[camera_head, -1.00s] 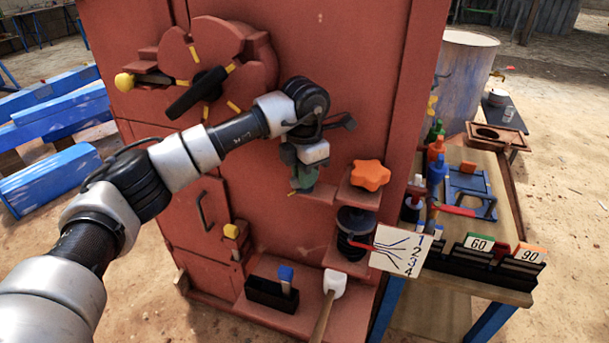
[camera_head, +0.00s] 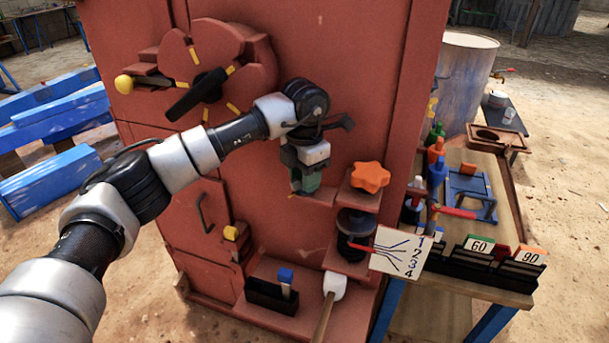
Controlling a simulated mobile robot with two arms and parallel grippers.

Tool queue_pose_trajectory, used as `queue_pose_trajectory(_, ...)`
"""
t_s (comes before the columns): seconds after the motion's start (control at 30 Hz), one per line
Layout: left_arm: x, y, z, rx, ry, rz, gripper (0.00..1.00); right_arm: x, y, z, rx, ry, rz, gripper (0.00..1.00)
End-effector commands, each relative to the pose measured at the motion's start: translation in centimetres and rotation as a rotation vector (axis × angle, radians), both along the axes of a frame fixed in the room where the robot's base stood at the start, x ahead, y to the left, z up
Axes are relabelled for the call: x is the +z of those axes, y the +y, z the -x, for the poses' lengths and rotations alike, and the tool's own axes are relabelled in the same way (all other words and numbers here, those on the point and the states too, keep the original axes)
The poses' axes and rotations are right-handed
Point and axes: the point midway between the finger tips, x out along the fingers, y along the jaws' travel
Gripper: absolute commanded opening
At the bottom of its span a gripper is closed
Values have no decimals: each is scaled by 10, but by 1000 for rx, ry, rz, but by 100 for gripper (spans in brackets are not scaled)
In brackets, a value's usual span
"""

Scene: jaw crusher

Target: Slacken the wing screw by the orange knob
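The orange star-shaped knob (camera_head: 370,177) sits on a small red ledge on the front of the crusher. My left gripper (camera_head: 304,184) points down just left of the knob, over another red ledge (camera_head: 322,196). A dull green piece shows at the gripper's lower end. I cannot tell whether it is part of the wing screw or of the gripper. The wing screw is not clearly visible; the gripper covers that spot. Whether its fingers are open or shut is too small to tell. My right gripper is not in view.
Below the knob are a black ribbed cylinder (camera_head: 355,222) and a white numbered card (camera_head: 401,251). A black lever hub (camera_head: 205,90) is on the round red cover. A black box (camera_head: 271,293) stands on the lower shelf. A cluttered wooden table (camera_head: 510,220) is at right.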

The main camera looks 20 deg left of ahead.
Motion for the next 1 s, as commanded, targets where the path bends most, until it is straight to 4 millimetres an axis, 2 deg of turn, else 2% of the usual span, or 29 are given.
queue_pose_trajectory(0.17,2,0,0,-1,0,0,38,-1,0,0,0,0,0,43)
queue_pose_trajectory(0.27,12,0,-1,0,-2,0,38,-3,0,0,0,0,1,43)
queue_pose_trajectory(0.7,93,0,-1,0,-2,1,38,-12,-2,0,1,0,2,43)
queue_pose_trajectory(0.83,105,0,0,-1,-1,0,38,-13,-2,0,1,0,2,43)
queue_pose_trajectory(1.0,108,0,0,-1,1,-1,38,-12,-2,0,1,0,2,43)
